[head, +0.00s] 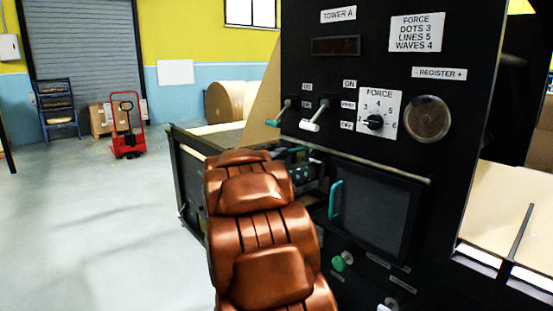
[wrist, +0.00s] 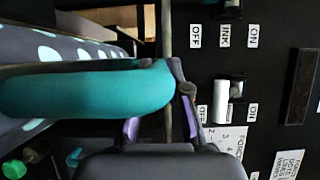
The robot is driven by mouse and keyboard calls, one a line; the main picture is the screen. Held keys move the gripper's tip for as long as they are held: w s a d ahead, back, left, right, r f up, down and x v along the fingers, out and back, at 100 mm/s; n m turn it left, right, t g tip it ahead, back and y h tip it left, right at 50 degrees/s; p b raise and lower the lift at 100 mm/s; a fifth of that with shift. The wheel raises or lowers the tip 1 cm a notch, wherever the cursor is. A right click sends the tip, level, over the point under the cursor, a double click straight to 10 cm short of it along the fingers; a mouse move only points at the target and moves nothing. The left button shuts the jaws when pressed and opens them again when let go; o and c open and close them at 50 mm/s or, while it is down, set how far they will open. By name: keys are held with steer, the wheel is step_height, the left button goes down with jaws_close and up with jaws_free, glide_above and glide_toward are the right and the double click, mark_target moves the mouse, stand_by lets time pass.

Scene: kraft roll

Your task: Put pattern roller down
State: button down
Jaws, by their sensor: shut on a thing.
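The pattern roller (wrist: 60,48), dark with pale teal dots, lies across the left of the wrist view. A thick teal handle (wrist: 85,90) crosses in front of it, apparently the roller's own. My gripper (wrist: 158,115), with purple inner pads, is shut on this handle at its right end. In the head view my copper arm reaches toward the black tower, and a bit of teal handle (head: 292,151) shows past its end. The roller is mostly hidden there by my arm, and I cannot tell whether it touches a support.
The black tower panel (head: 385,75) stands close, with a teal-tipped lever (head: 279,115), a white lever (head: 315,118) and a force dial (head: 375,121). Below are a dark door with a teal handle (head: 335,200) and a green knob (head: 343,261). Open floor (head: 90,230) lies left.

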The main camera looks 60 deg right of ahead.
steer(key=shift+x, duration=0.9)
steer(key=shift+f, duration=3.3)
steer(key=shift+a+f, duration=0.1)
steer(key=shift+f, duration=0.05)
steer(key=c, duration=1.1)
jaws_free()
steer(key=shift+c, duration=0.2)
steer(key=shift+s+a, duration=0.1)
steer(key=shift+a, duration=0.3)
steer(key=b+v, duration=0.1)
steer(key=v, duration=1)
steer(key=shift+b, duration=0.3)
steer(key=shift+s, duration=0.1)
